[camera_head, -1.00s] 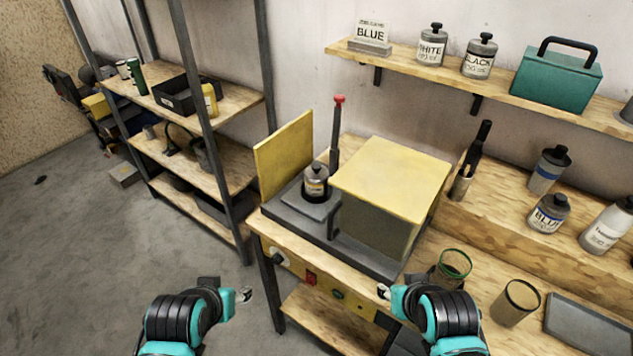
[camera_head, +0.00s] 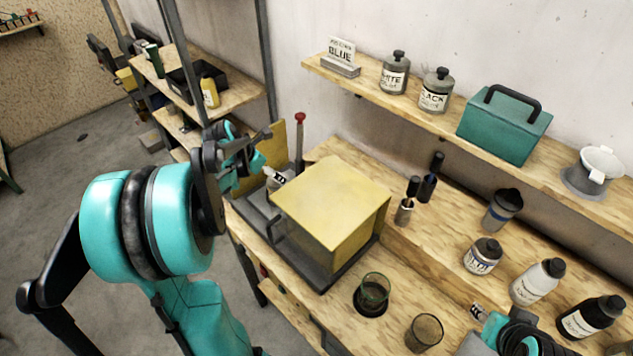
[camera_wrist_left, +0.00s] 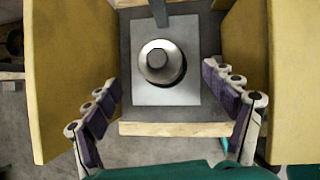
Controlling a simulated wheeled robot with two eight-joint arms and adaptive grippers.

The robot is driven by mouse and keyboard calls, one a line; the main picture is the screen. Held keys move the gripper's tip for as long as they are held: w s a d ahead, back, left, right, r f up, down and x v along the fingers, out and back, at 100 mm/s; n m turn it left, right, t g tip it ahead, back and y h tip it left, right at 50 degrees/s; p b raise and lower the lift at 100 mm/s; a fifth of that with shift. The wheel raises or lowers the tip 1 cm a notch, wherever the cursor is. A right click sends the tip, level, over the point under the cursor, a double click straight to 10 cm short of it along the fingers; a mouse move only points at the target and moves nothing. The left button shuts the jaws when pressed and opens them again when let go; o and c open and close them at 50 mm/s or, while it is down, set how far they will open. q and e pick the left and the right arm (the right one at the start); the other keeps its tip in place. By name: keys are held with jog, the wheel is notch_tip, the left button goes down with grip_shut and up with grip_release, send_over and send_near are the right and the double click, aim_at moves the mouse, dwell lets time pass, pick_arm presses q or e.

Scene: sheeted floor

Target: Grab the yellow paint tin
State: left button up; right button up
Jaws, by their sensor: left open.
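No tin with a visible yellow label shows. A grey lidded tin (camera_wrist_left: 160,62) stands upright on a plate in the machine, between two yellow panels. In the head view a bit of this tin with its pale label (camera_head: 275,178) shows beside the yellow machine box; the rest is hidden. My left gripper (camera_head: 264,152) is at the machine's open side. In the left wrist view its open fingers (camera_wrist_left: 165,88) spread to either side just short of the tin, apart from it. My right gripper (camera_head: 478,311) is at the lower right over the bench; its jaws are too small to read.
The yellow machine box (camera_head: 330,205) and its raised yellow door panel (camera_head: 278,143) flank the tin closely. A red-knobbed lever (camera_head: 300,140) stands behind. A green glass (camera_head: 374,290), brown glass (camera_head: 424,332) and several bottles are on the bench. A yellow bottle (camera_head: 209,92) is on the left rack.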

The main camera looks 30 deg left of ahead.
pick_arm(q)
jog(key=shift+w+a+f+n, duration=0.1)
jog(key=shift+w+f+n, duration=0.15)
jog(key=shift+f+n, duration=0.05)
jog(key=b+x, duration=0.1)
jog(key=x, duration=0.5)
jog(key=shift+f+b, duration=0.35)
jog(key=shift+b, duration=0.05)
jog(key=shift+w+f, duration=0.2)
jog(key=shift+f, duration=0.1)
jog(key=shift+r, duration=0.1)
jog(key=shift+c, duration=0.2)
